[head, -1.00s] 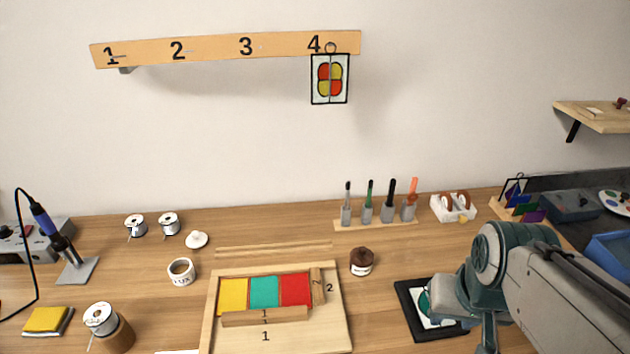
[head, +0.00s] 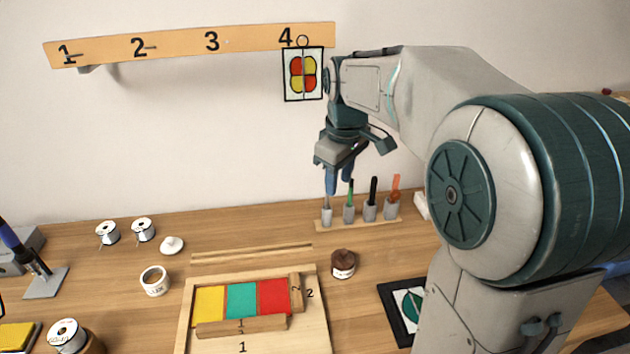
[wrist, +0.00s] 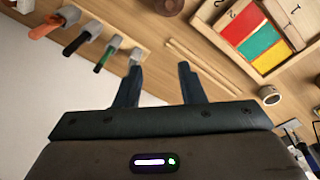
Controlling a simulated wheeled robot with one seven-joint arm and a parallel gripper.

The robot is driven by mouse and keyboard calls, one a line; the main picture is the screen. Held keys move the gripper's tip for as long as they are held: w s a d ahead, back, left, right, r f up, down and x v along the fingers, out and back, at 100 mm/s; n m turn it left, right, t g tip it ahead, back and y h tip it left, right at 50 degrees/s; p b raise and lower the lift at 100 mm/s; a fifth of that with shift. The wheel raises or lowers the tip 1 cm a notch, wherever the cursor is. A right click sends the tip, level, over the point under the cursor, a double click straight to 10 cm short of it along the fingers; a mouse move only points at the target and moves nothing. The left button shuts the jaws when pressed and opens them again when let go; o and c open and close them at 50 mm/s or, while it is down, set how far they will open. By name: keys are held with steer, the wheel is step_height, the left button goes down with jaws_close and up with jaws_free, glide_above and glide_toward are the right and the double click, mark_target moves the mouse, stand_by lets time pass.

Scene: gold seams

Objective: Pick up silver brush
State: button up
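The silver brush (head: 326,202) stands upright in the leftmost grey cup of a wooden holder strip in the head view. My gripper (head: 338,187) is over that end of the strip, pointing down, and its blue fingers hide much of the brush. In the wrist view my gripper (wrist: 160,68) is open, with an empty gap between the fingers. The silver brush's cup shows just beyond the left fingertip there, and the brush itself is mostly hidden. I cannot tell whether the finger touches it.
A green brush (head: 350,192), a black brush (head: 373,190) and an orange brush (head: 395,187) stand in the same strip, to the right. A brown jar (head: 343,263) and a wooden tray (head: 318,335) are in front. A stained-glass panel (head: 303,74) hangs on the wall above.

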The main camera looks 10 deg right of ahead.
steer(key=w+d+f+n+y, duration=0.15)
steer(key=w+n, duration=0.35)
steer(key=w, duration=0.7)
glide_above(327, 204)
steer(key=shift+g, duration=0.4)
steer(key=f, duration=1.1)
steer(key=shift+w+f, duration=0.25)
jaws_close()
